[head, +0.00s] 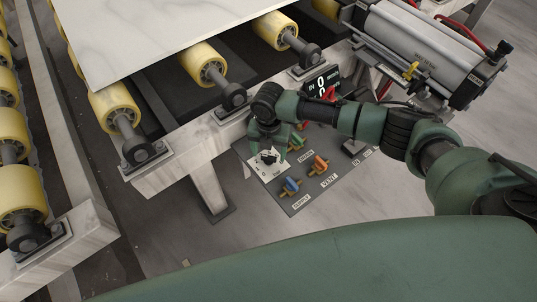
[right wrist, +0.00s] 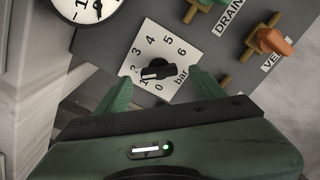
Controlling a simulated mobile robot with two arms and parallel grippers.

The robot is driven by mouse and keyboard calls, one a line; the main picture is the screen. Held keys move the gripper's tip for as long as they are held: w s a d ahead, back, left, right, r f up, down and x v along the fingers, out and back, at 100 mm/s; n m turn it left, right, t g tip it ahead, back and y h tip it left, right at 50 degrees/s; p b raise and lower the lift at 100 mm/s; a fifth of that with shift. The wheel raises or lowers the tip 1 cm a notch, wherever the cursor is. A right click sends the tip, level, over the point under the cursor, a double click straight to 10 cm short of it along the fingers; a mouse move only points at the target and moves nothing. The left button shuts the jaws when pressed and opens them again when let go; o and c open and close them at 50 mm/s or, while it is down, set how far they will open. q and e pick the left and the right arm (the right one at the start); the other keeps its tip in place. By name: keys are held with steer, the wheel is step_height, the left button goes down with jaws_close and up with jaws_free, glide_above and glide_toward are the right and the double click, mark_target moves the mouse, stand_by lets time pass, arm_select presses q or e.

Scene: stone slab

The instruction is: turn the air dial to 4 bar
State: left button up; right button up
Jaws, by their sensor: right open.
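The air dial is a black knob (right wrist: 157,71) on a white plate (right wrist: 178,48) marked 0 to 6 bar. In the right wrist view, a pale mark on the knob's left end lies near the 1. In the head view the knob (head: 268,157) shows just below my right gripper (head: 273,146), which partly covers the plate. In the right wrist view, my right gripper (right wrist: 160,80) is open, with one green finger on each side of the knob. The fingers look apart from the knob. My left gripper is not in view.
The grey panel (head: 297,205) also carries a blue valve handle (head: 291,186), an orange one (head: 319,165) and a green one. A round gauge (right wrist: 88,6) is beside the dial. Rollers (head: 203,63) bearing a pale slab (head: 140,30) stand behind, with a cylinder (head: 425,50) at right.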

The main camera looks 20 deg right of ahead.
steer(key=shift+f, duration=1.1)
steer(key=c, duration=1.4)
steer(key=shift+o, duration=0.2)
steer(key=shift+r, duration=0.1)
steer(key=m+p, duration=0.2)
steer(key=m, duration=0.1)
steer(key=shift+a+r+m+p, duration=0.1)
steer(key=shift+m+p, duration=0.2)
steer(key=m+p, duration=0.2)
steer(key=m, duration=0.2)
steer(key=shift+m+p, duration=0.3)
steer(key=m+p, duration=0.2)
steer(key=m, duration=0.2)
steer(key=shift+w, duration=0.1)
steer(key=shift+m+p, duration=0.65)
steer(key=shift+m, duration=1.05)
steer(key=shift+w, duration=0.1)
